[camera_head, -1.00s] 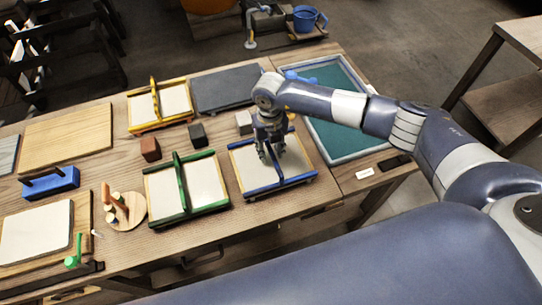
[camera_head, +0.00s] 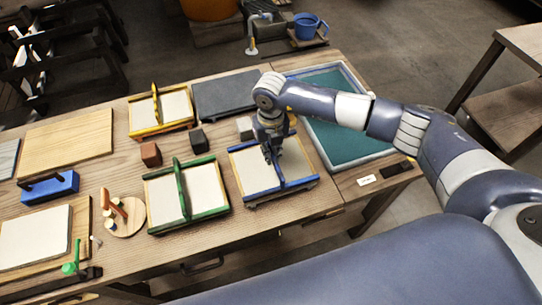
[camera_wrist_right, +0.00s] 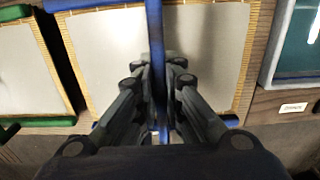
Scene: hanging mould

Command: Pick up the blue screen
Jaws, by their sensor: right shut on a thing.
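The blue screen (camera_head: 250,176) is a blue-framed rectangle with a pale mesh and a blue bar handle across its middle. It lies on the wooden table, right of the green screen (camera_head: 207,191). My right gripper (camera_head: 273,155) is over its middle, shut on the blue handle. In the right wrist view the fingers of my right gripper (camera_wrist_right: 159,90) stand on both sides of the blue handle (camera_wrist_right: 156,30), with the pale mesh (camera_wrist_right: 110,50) below. I cannot tell whether the frame is clear of the table. My left gripper is not in view.
A yellow screen (camera_head: 160,112) and a dark slab (camera_head: 226,94) lie behind. A grey-framed vat with teal contents (camera_head: 340,148) is close on the right. Small blocks, including a brown one (camera_head: 150,154), stand between the screens. A blue brush-like block (camera_head: 50,188) lies left.

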